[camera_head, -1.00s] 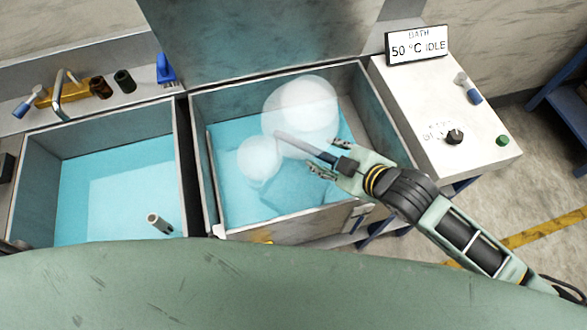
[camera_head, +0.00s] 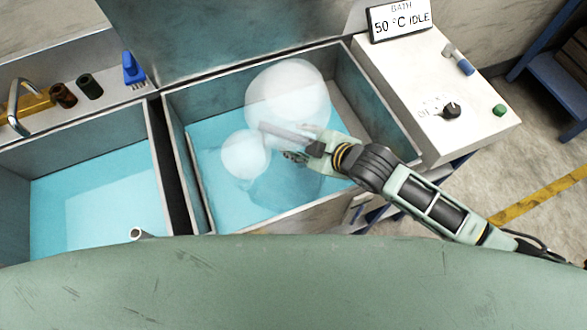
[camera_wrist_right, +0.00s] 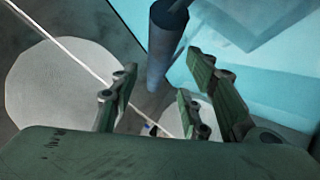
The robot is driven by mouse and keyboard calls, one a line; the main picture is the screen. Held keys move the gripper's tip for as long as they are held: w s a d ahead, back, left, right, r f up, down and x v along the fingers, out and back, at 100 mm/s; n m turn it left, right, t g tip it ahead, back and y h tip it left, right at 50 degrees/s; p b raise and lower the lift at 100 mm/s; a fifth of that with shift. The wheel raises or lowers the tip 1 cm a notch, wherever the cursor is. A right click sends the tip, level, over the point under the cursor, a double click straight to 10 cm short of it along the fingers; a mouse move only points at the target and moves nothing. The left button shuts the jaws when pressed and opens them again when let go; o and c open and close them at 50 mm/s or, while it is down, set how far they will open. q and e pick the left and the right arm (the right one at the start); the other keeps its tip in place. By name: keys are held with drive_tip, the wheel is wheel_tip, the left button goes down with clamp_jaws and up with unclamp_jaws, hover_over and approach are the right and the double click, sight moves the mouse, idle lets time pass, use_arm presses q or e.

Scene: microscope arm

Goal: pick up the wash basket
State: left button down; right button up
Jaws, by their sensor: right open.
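The wash basket itself cannot be made out clearly; a darker blue shape (camera_head: 285,190) shows under the water of the right basin. A grey bar with a dark end (camera_head: 285,133), perhaps its handle, sticks out above the water towards my right gripper (camera_head: 308,147). In the right wrist view a dark round bar (camera_wrist_right: 167,45) stands just beyond the open fingers (camera_wrist_right: 160,85), roughly in line with the gap between them. I cannot tell whether they touch it. My right gripper is open over the basin. My left gripper is not in view.
White translucent puffs (camera_head: 288,95) hang over the right basin (camera_head: 185,165) and partly veil it. The left basin (camera_head: 160,160) holds water and a short pipe (camera_head: 140,233).

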sight(296, 137)
drive_tip(key=x, duration=0.4)
drive_tip(key=shift+w+r+p, duration=0.1)
drive_tip(key=shift+w+p, duration=0.05)
drive_tip(key=shift+p, duration=0.15)
drive_tip(key=shift+d, duration=0.1)
clamp_jaws()
idle(0.4)
drive_tip(key=shift+r, duration=0.25)
